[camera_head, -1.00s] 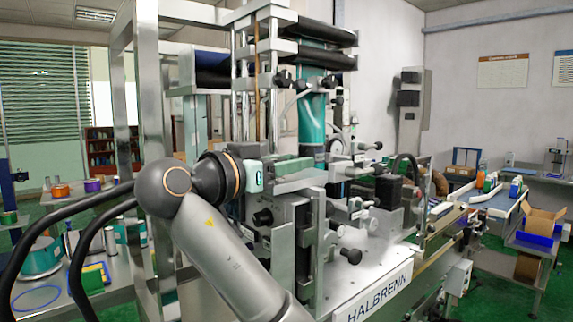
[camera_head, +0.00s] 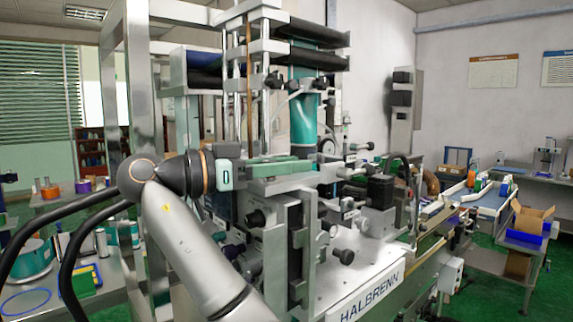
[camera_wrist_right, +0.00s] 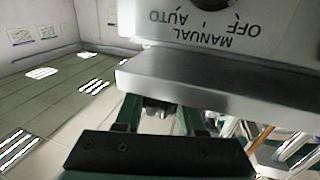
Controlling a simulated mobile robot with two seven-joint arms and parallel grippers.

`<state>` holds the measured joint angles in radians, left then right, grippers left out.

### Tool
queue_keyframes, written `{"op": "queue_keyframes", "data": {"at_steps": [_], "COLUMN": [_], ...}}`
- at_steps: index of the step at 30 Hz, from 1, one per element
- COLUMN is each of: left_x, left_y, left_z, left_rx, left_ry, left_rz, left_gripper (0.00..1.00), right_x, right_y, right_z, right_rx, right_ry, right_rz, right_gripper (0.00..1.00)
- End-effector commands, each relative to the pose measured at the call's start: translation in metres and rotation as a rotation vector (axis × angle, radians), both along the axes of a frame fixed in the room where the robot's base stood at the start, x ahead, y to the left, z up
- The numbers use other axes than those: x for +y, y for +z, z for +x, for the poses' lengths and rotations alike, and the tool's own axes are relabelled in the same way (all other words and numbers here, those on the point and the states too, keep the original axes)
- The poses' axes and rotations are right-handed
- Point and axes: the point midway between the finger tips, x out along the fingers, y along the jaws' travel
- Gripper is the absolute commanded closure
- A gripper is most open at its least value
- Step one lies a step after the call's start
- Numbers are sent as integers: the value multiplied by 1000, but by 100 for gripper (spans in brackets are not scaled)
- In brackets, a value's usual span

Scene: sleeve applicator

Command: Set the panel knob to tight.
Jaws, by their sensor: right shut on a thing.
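My right gripper (camera_head: 300,166) reaches in from the left at the upper front of the machine, its green fingers pointing right. In the right wrist view its two green fingers (camera_wrist_right: 160,118) pass under a metal ledge. They are shut on a small grey part (camera_wrist_right: 158,106) between them, mostly hidden, so I cannot tell whether it is the panel knob. Above the ledge a light panel (camera_wrist_right: 165,18) reads MANUAL, AUTO and OFF upside down. A dark round knob (camera_wrist_right: 211,3) on it is cut by the top edge. No "tight" label is readable. My left gripper is not in view.
The machine's metal column (camera_head: 304,235) and several black knobs, such as one (camera_head: 257,218), crowd the space below the hand. A teal cylinder (camera_head: 304,118) stands behind. A conveyor (camera_head: 480,198) and an open cardboard box (camera_head: 530,218) are at the right.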

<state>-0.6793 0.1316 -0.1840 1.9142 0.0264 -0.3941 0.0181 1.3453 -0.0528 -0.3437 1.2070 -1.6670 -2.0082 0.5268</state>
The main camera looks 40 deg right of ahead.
Motion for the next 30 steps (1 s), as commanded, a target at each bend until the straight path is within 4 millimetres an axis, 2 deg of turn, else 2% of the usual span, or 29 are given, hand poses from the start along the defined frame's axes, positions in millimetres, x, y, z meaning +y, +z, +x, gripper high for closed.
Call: {"op": "queue_keyframes", "data": {"at_steps": [6,7,14,30], "left_x": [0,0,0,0], "left_y": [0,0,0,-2], "left_z": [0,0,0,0], "left_rx": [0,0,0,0], "left_ry": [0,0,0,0], "left_rz": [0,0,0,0], "left_gripper": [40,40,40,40], "right_x": [-1,-1,0,-5], "right_y": [-1,-1,0,0], "right_z": [0,0,0,0], "right_rx": [-2,-2,-2,-1], "right_ry": [-1,-1,0,2], "right_rz": [5,6,3,2], "right_gripper": [100,58,32,31]}}
